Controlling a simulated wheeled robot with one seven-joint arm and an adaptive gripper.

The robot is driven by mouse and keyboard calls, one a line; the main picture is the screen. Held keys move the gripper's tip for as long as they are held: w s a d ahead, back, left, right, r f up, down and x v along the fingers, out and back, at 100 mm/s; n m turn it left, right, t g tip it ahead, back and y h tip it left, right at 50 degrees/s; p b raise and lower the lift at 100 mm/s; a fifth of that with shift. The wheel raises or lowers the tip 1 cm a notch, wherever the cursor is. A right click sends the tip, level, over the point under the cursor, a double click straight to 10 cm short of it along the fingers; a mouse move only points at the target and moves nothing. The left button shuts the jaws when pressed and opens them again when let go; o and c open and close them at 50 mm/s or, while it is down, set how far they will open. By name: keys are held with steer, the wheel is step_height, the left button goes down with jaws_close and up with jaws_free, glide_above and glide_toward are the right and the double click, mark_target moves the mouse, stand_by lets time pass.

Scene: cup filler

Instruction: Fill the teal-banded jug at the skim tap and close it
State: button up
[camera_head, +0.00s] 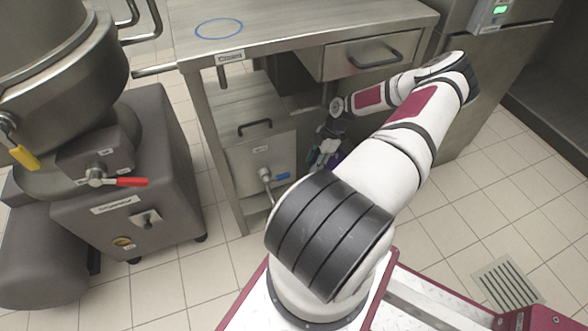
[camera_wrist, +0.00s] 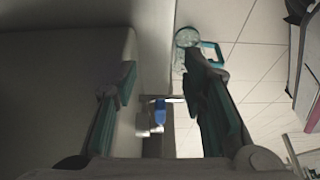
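A metal tap with a blue lever (camera_head: 283,176) sticks out of the front of a steel box under the counter. Its blue lever (camera_wrist: 160,110) shows in the wrist view between my fingers, apart from both. My gripper (camera_head: 318,161) is to the right of the tap, partly hidden by my arm. In the wrist view my gripper (camera_wrist: 162,78) is open and nothing is held between its fingers. A clear jug with a teal handle (camera_wrist: 212,48) shows past the tip of the right finger, which hides part of it. I cannot tell its fill or any lid.
The steel counter (camera_head: 300,25) has a blue ring (camera_head: 219,28) on top and a shut drawer (camera_head: 365,54) below. A grey machine (camera_head: 130,170) at left has a red-handled lever (camera_head: 131,182) and a yellow-handled lever (camera_head: 24,157). The tiled floor in front is partly free.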

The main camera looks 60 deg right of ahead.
mark_target(277, 178)
steer(key=w+a+f+b, duration=0.1)
steer(key=w+a+b, duration=0.2)
steer(key=w+a, duration=0.2)
steer(key=shift+a, duration=1)
steer(key=shift+w, duration=0.1)
jaws_close()
